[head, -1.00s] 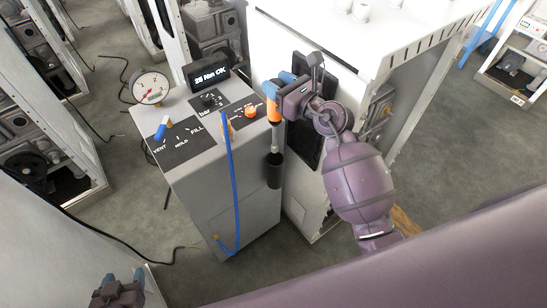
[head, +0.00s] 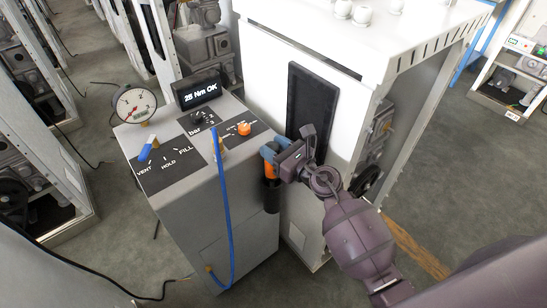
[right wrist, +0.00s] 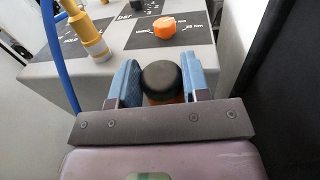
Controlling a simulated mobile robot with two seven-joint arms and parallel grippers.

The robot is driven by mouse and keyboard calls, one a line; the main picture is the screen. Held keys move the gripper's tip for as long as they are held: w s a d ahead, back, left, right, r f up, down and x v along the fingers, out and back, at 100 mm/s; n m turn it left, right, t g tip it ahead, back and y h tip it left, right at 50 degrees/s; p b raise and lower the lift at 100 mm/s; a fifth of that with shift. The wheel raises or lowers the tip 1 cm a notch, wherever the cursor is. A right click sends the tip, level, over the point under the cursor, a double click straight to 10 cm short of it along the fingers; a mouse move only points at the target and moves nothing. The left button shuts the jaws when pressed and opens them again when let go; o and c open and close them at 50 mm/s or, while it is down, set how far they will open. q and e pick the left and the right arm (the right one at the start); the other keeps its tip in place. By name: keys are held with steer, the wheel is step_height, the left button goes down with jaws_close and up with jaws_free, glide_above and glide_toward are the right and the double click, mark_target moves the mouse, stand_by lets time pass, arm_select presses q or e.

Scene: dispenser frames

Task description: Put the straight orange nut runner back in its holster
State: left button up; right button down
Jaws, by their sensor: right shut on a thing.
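The straight orange nut runner (head: 270,172) is upright in my right gripper (head: 268,156), at the right side of the grey console. Its lower part is inside the black holster (head: 271,198), with the orange body at the holster's mouth and the shaft hidden. In the right wrist view, the blue fingers of my right gripper (right wrist: 161,88) stand either side of the runner's black round cap (right wrist: 165,76). How deep the tool sits inside the holster cannot be seen. My left gripper is not in view.
The grey console (head: 185,190) carries a pressure gauge (head: 136,104), a display (head: 197,90) reading "25 Nm OK", an orange knob (head: 244,129) and a blue-handled valve (head: 148,149). A blue hose (head: 226,215) hangs down its front. A white cabinet (head: 262,65) stands close behind.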

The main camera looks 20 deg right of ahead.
step_height(320, 180, down, 3)
steer(key=shift+b, duration=0.55)
steer(key=shift+w+f, duration=0.1)
steer(key=shift+f, duration=0.1)
steer(key=shift+r, duration=0.15)
steer(key=c, duration=0.6)
jaws_free()
steer(key=v, duration=1.2)
steer(key=shift+b, duration=0.45)
